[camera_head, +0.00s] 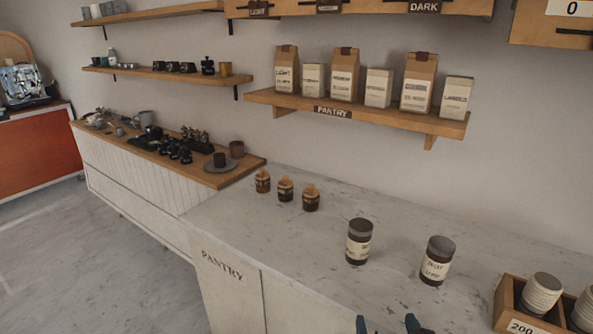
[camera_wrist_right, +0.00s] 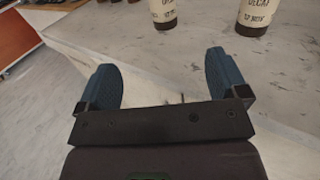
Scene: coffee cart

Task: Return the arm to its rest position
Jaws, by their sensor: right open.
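My right gripper (camera_head: 388,325) shows at the bottom edge of the head view, with only its two blue fingertips in sight. The right wrist view shows the same gripper (camera_wrist_right: 163,85) open, with nothing between its fingers. It is in front of the pantry counter's near edge. Two dark canisters with cream labels stand upright on the marble counter (camera_head: 330,225): one canister (camera_head: 359,242) on the left and a decaf canister (camera_head: 437,261) on the right. Both are beyond the fingers and apart from them. My left gripper is not in view.
Three small brown jars (camera_head: 286,190) stand at the counter's back left. A wooden crate (camera_head: 505,308) with ribbed cups is at the right end. A pantry shelf (camera_head: 360,112) with several bags hangs above. A lower wooden counter (camera_head: 240,178) with coffee gear adjoins on the left.

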